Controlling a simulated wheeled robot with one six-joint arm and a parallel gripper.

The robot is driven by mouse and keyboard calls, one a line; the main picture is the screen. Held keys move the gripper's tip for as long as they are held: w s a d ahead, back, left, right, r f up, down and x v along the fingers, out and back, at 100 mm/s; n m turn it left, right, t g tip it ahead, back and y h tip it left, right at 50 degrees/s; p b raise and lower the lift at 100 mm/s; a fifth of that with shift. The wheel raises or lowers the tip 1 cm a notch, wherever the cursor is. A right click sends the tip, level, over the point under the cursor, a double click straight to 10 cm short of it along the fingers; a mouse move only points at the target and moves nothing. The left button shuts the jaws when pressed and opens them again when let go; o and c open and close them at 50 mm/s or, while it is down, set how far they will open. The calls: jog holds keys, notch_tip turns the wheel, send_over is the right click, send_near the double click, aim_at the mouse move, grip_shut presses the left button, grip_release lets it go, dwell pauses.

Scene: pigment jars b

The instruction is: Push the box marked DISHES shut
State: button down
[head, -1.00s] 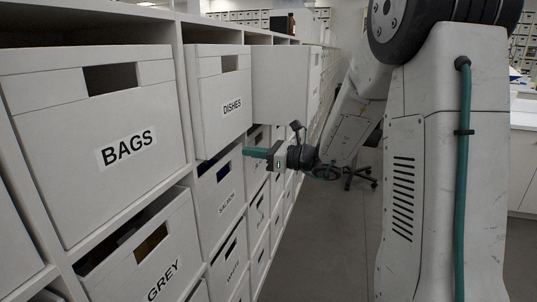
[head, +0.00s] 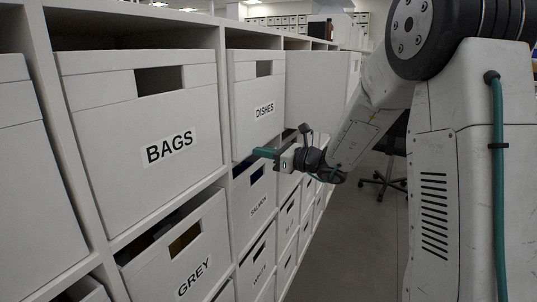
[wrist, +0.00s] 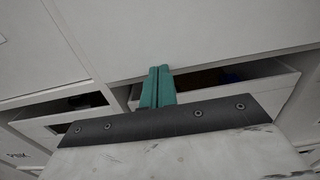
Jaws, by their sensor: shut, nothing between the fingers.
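The white box marked DISHES (head: 256,90) sits in the top row of the shelf, right of the BAGS box. Its front has a dark handle slot above the label, and its face looks near the shelf front. My gripper (head: 256,152) is shut and empty, with its teal fingers pointing left just in front of the lower part of the DISHES box in the head view. In the wrist view the shut fingers (wrist: 158,72) overlap the lower edge of a large white face. I cannot tell whether they touch it.
The BAGS box (head: 140,120) is at the left, with the GREY box (head: 180,245) below it. The SALMON box (head: 252,200) is under DISHES. A box beyond DISHES (head: 314,85) sticks well out into the aisle. The floor (head: 365,245) at right is clear near me; a chair stands farther back.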

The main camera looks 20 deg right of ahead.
jog(key=shift+w+a, duration=0.3)
jog(key=v, duration=1.4)
jog(key=x, duration=1.4)
jog(key=shift+w+d+r, duration=0.25)
jog(key=shift+d, duration=0.05)
